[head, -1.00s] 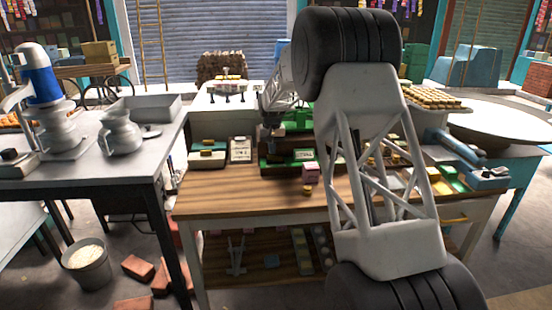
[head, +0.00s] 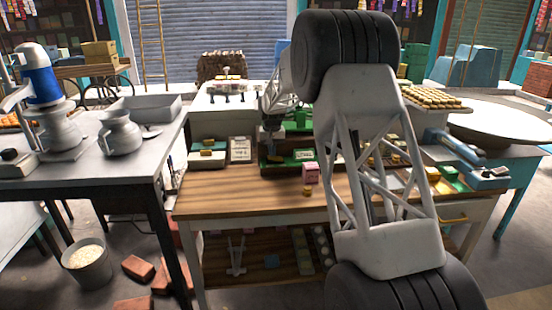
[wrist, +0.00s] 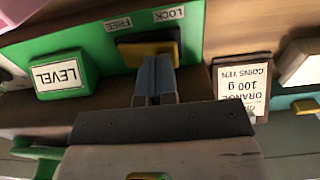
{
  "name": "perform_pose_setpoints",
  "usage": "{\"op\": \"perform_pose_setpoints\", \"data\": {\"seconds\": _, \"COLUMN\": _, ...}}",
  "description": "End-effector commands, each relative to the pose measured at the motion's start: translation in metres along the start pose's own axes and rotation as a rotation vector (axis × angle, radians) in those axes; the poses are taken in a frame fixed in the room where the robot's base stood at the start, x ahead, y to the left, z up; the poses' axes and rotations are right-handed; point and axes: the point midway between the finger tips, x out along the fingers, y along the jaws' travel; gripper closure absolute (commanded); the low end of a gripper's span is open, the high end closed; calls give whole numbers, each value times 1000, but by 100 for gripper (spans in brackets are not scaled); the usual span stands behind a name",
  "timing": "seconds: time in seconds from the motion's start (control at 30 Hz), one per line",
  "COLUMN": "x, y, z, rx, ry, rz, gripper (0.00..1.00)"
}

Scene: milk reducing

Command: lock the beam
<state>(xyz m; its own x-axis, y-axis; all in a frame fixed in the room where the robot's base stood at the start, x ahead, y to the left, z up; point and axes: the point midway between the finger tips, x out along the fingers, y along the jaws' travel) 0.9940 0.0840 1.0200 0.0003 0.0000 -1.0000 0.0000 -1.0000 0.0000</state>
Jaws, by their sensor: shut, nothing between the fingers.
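The green balance (head: 302,155) stands on the wooden bench in the head view. In the wrist view its green panel (wrist: 85,45) carries a FREE label (wrist: 118,24) and a LOCK label (wrist: 169,13), upside down. A yellow lever piece (wrist: 140,48) on a dark mount sits beside these labels. My gripper (wrist: 154,64) is shut, with its fingertips at the lever's near edge; I cannot tell whether they touch it. In the head view my gripper (head: 272,150) is low at the balance's left part. The lever is too small to make out there.
A LEVEL block (wrist: 60,75) and an ORANGE 100 g card (wrist: 241,85) flank my fingers in the wrist view. In the head view a pink box (head: 311,172) and a small yellow piece (head: 307,190) stand in front of the balance. The bench's front left (head: 235,195) is clear.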

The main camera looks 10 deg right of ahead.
Motion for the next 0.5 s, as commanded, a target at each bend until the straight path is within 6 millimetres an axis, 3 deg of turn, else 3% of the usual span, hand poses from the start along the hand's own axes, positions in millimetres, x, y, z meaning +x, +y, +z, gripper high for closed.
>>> {"op": "perform_pose_setpoints", "data": {"seconds": 0.5, "x": 6, "y": 0, "z": 0, "rx": 0, "ry": -1, "rz": 0, "gripper": 100}}
